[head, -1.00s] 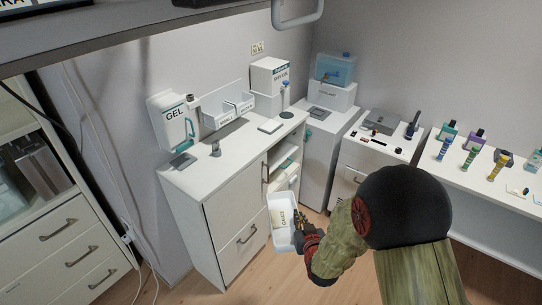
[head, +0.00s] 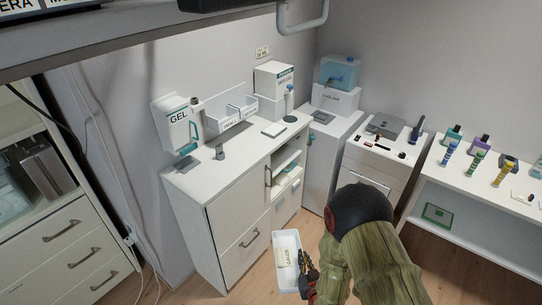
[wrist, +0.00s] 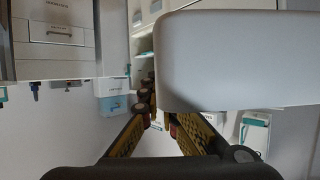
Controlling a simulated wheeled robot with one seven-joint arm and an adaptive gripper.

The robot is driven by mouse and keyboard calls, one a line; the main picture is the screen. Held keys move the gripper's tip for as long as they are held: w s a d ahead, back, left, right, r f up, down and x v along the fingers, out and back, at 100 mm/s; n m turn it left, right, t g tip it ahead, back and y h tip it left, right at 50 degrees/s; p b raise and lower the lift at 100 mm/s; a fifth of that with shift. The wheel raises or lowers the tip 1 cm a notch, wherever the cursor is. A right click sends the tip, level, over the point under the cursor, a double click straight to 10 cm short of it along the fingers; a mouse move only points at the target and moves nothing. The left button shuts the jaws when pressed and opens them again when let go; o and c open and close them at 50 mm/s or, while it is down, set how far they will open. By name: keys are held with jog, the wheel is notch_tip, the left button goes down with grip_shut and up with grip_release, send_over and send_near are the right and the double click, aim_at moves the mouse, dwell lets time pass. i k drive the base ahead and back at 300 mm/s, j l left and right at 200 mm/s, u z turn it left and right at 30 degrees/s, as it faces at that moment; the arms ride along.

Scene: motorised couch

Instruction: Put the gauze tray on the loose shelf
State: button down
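The gauze tray (head: 278,245) is a shallow white tray with a GAUZE label inside. My gripper (head: 304,268) is at its right side, with its fingers closed on the rim. The tray hangs over the floor in front of the white cabinet, apart from it. In the wrist view the tray (wrist: 235,60) fills the upper right, and the fingers (wrist: 160,120) come together at its edge. The cabinet's open bay has a white shelf board (head: 287,158) in its upper part. I cannot tell whether this board is the loose shelf.
White items (head: 284,183) lie low in the open bay. A drawer unit (head: 372,165) and a bottle-covered bench (head: 490,180) stand to the right. Floor before the cabinet is clear.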

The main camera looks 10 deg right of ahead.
aim_at(276, 160)
jog(key=i+l+u, duration=0.1)
jog(key=l, duration=0.25)
jog(key=i+l+u, duration=0.1)
jog(key=i+l, duration=0.25)
jog(key=i+l+u, duration=0.1)
jog(key=l, duration=0.35)
jog(key=i+l+u, duration=0.2)
jog(key=i+l, duration=0.2)
jog(key=i+l+u, duration=0.2)
jog(key=i+l, duration=0.25)
jog(key=i+l+u, duration=0.2)
jog(key=i+l, duration=0.2)
jog(key=l, duration=0.25)
